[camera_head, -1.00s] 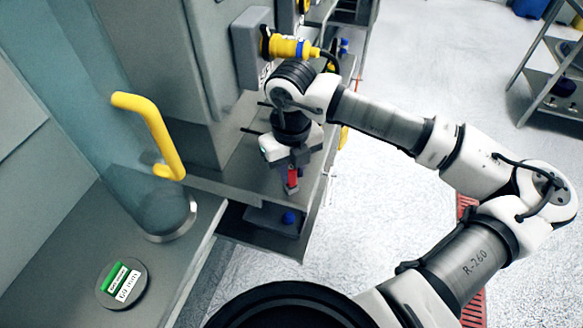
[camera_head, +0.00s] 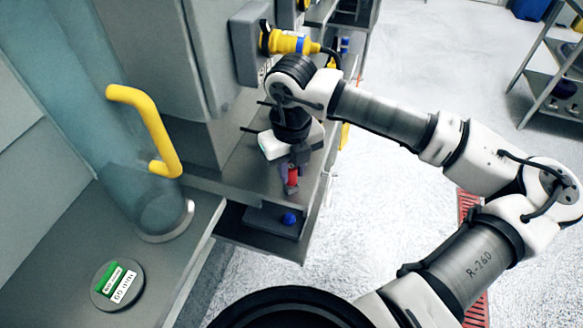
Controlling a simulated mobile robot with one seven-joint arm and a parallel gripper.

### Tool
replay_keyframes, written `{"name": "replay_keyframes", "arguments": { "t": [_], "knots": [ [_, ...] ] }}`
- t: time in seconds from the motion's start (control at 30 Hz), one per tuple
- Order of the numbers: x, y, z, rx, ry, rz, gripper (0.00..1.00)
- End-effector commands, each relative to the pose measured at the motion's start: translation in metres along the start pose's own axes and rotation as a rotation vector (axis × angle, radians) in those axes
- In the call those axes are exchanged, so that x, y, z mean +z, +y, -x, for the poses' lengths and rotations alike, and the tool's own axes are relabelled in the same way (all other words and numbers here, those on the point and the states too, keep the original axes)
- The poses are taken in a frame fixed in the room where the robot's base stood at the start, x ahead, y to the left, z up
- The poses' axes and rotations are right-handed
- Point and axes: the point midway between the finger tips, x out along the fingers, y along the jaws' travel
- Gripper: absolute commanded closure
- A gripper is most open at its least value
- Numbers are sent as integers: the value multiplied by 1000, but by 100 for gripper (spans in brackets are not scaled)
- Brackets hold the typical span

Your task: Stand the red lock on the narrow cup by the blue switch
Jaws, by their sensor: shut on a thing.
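My gripper (camera_head: 291,186) points down over the grey ledge beside the machine and is shut on the red lock (camera_head: 293,175). Only a small red part of the lock shows between the dark fingers. A round blue knob (camera_head: 289,218), which looks like the blue switch, sits on a low grey box just below the gripper in the picture. The gripper and lock appear above and apart from the knob. I cannot make out the narrow cup; the gripper or the ledge may hide it.
A grey cabinet with a yellow connector (camera_head: 290,43) stands behind my wrist. A yellow handle (camera_head: 150,125) on a clear panel is at left. A dark disc with a green and white label (camera_head: 117,285) lies on the front-left counter. Open floor is at right.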

Motion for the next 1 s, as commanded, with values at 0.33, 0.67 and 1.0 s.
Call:
{"name": "replay_keyframes", "arguments": {
  "t": [0.33, 0.67, 1.0],
  "knots": [
    [0, 0, -1, 1, -1, 0, 100],
    [0, 0, -4, 0, -1, 0, 100],
    [0, 0, -5, 0, -1, 0, 59]
  ]
}}
